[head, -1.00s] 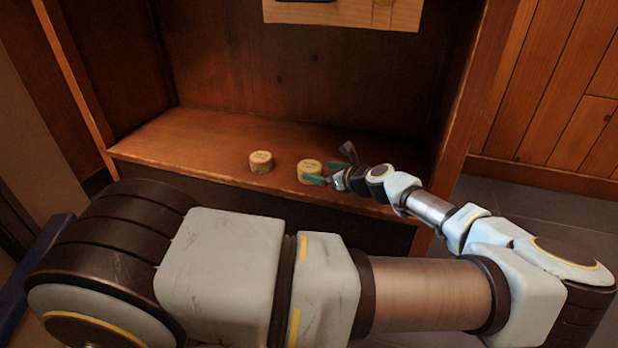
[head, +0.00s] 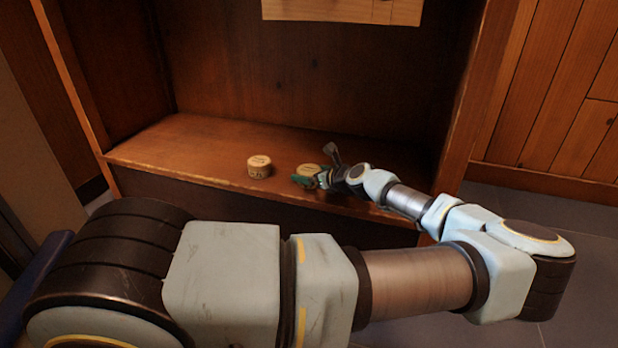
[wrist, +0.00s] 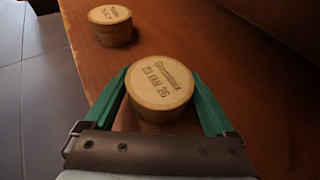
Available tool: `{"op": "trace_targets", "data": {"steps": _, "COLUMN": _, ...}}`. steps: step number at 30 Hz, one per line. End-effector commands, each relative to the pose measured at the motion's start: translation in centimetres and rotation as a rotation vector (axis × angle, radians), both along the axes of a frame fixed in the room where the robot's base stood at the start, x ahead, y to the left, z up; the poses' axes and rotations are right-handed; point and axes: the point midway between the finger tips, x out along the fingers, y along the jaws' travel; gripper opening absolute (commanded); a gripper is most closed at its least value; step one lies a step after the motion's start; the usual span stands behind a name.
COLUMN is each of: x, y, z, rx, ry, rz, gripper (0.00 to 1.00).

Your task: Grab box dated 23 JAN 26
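A round, light wooden box (wrist: 160,84) with "23 JAN 26" on its lid stands upright on the shelf between my gripper's fingers in the wrist view. In the head view the same box (head: 308,169) is partly hidden by my gripper. My gripper (wrist: 162,95) has green fingers, spread open on either side of the box; I cannot tell whether they touch it. In the head view my gripper (head: 310,179) is at the box, low over the shelf. A second round box (head: 259,166) stands to the left; its lettering in the wrist view (wrist: 112,26) is too small to read surely.
Both boxes stand on a brown wooden shelf (head: 190,145) inside a cabinet. The cabinet's right side wall (head: 468,120) rises near my arm. An upper board (head: 340,10) hangs above. The shelf's left part is clear.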

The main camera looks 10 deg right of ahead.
Motion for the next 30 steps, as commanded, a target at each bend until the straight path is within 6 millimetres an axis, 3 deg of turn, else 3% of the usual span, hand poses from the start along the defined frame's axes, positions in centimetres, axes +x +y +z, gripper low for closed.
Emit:
{"op": "trace_targets", "data": {"steps": 2, "x": 0.0, "y": 0.0, "z": 0.0, "rx": 0.000, "ry": 0.000, "rz": 0.000, "gripper": 0.80}}
{"op": "trace_targets", "data": {"steps": 14, "x": 0.0, "y": 0.0, "z": 0.0, "rx": 0.000, "ry": 0.000, "rz": 0.001, "gripper": 0.35}}
{"op": "trace_targets", "data": {"steps": 23, "x": 0.0, "y": 0.0, "z": 0.7, "rx": -0.001, "ry": 0.001, "rz": 0.001, "gripper": 0.34}}
{"op": "trace_targets", "data": {"steps": 30, "x": 0.0, "y": 0.0, "z": 5.2, "rx": -0.003, "ry": 0.001, "rz": 0.003, "gripper": 0.34}}
